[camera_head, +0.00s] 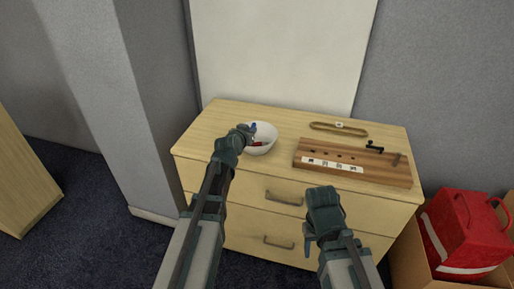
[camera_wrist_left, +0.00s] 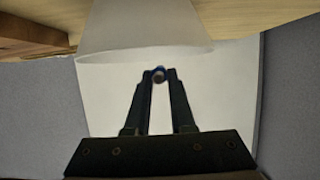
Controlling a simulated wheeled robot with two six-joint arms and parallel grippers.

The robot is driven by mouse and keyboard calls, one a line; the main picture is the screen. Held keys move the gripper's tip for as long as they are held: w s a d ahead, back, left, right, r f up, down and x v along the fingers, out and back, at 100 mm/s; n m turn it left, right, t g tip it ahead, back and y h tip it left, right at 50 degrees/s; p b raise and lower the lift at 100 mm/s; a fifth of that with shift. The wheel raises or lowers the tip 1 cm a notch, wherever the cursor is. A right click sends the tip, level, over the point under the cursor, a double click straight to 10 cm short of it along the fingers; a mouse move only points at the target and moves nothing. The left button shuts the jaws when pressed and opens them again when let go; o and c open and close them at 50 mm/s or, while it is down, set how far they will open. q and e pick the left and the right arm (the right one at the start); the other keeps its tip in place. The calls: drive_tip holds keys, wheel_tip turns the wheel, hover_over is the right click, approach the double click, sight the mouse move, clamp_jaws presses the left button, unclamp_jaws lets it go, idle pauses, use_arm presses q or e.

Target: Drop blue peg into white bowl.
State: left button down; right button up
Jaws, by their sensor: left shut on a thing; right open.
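The white bowl (camera_head: 264,149) stands on the wooden drawer chest, left of its middle, with something red inside. My left gripper (camera_head: 250,129) is at the bowl's left rim. It is shut on the blue peg (camera_head: 254,126), whose upper part shows above the fingers against the bowl. In the left wrist view the peg's end (camera_wrist_left: 159,75) is pinched between the two fingertips, with the pale bowl (camera_wrist_left: 145,30) behind it. How far the peg is above the bowl's inside is hard to tell. My right gripper (camera_head: 308,244) is open, low in front of the drawers.
A wooden block with holes and white labels (camera_head: 350,171) lies right of the bowl, with a black hook-like piece (camera_head: 375,147) at its back. A tan oval loop (camera_head: 338,129) lies behind it. A red bag (camera_head: 465,230) sits in a cardboard box (camera_head: 408,258) at right.

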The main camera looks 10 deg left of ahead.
use_arm(q)
drive_tip(key=shift+f+b, duration=0.3)
drive_tip(key=shift+f, duration=0.35)
use_arm(e)
drive_tip(key=shift+f, duration=0.6)
use_arm(q)
drive_tip(key=shift+r, duration=0.1)
drive_tip(key=c, duration=0.7)
unclamp_jaws()
